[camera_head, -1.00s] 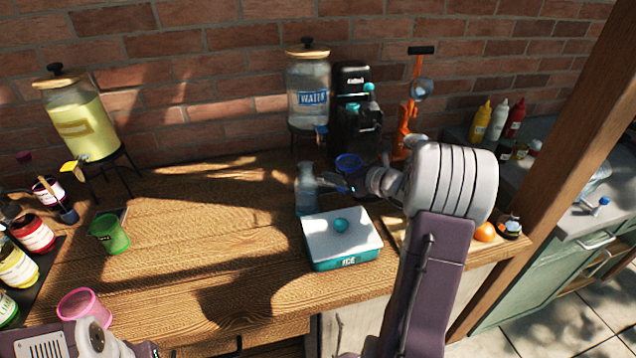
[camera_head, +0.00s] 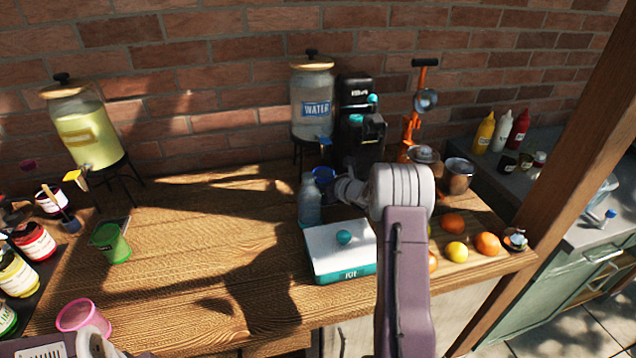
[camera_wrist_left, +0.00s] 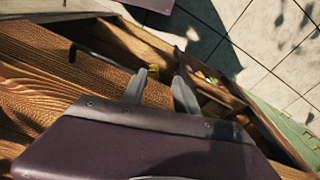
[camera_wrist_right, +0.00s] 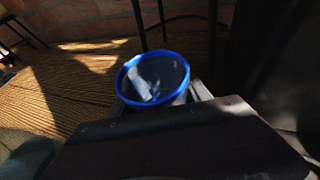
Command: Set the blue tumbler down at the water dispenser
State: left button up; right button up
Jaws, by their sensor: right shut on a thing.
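The blue tumbler (camera_head: 323,175) is in my right gripper (camera_head: 337,184), just in front of the water dispenser (camera_head: 312,92) and below its blue tap (camera_head: 325,141). In the right wrist view the tumbler (camera_wrist_right: 140,72) stands roughly upright between the fingers (camera_wrist_right: 160,98), its open rim facing the camera. Dark legs of the dispenser stand (camera_wrist_right: 138,22) show behind it. I cannot tell whether its base touches the table. My left gripper (camera_wrist_left: 158,88) is open and empty near the table's front edge; its fingers are not visible in the head view.
A clear bottle (camera_head: 310,203) stands close in front of the tumbler. The ice box (camera_head: 340,270) is nearer the front. A black machine (camera_head: 357,95) stands right of the dispenser. Oranges and lemons (camera_head: 456,252) lie at right. The table's middle (camera_head: 200,230) is clear.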

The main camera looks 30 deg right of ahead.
jog(key=shift+f+b, duration=0.2)
jog(key=shift+b, duration=0.1)
jog(key=o, duration=1.4)
jog(key=shift+o, duration=0.2)
jog(key=shift+r, duration=0.1)
jog(key=shift+r+p, duration=0.25)
jog(key=shift+p, duration=0.2)
jog(key=v, duration=1.2)
jog(key=shift+s+f+b, duration=0.1)
jog(key=shift+f+b, duration=0.1)
jog(key=shift+b, duration=0.1)
